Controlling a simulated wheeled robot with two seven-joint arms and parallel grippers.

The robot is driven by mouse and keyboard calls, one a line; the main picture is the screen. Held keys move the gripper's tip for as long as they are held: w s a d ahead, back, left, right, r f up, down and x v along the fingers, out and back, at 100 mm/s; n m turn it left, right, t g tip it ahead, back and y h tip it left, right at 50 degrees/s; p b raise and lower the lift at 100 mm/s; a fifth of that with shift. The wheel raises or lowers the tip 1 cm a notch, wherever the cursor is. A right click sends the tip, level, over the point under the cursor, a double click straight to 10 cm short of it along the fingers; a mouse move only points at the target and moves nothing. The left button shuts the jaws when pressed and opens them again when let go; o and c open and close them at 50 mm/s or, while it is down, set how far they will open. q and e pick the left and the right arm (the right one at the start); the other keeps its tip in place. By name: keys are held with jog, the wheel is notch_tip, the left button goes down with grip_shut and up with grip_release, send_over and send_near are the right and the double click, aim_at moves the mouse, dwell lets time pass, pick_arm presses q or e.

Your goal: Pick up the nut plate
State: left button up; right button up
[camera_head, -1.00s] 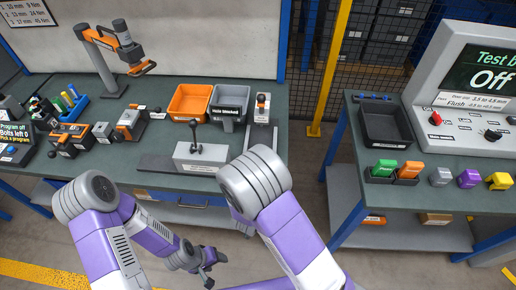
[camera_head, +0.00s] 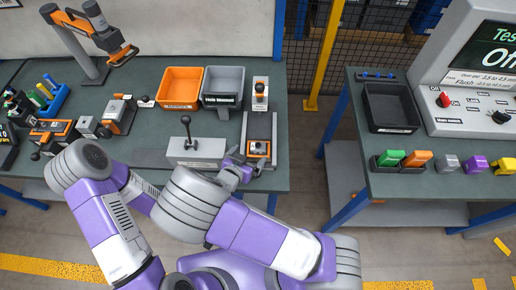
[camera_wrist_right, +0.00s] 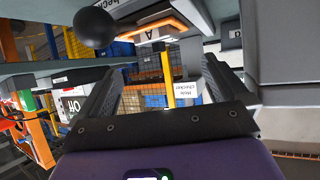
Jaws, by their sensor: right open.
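I cannot make out a label naming the nut plate. A small orange-framed piece with a metal part on it (camera_head: 258,149) sits on the grey rail fixture (camera_head: 261,125) at the bench's right end; it may be the plate. My right gripper (camera_head: 238,167) is just left of and in front of this piece, apart from it as far as I can tell. In the right wrist view its two dark fingers (camera_wrist_right: 157,90) stand wide apart with nothing between them. An orange-edged piece marked A (camera_wrist_right: 152,30) lies beyond the fingers there. My left gripper is hidden behind my arms.
A lever block (camera_head: 196,150) stands left of the right gripper; its black knob (camera_wrist_right: 95,27) is close in the wrist view. An orange bin (camera_head: 180,88) and a grey bin (camera_head: 222,87) stand behind. A second bench (camera_head: 440,181) stands right, across a floor gap.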

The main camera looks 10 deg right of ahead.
aim_at(258, 145)
jog(key=b+x, duration=0.1)
jog(key=x, duration=0.6)
jog(key=shift+w+d+r, duration=0.1)
jog(key=shift+w+d, duration=0.05)
jog(key=c, duration=1.5)
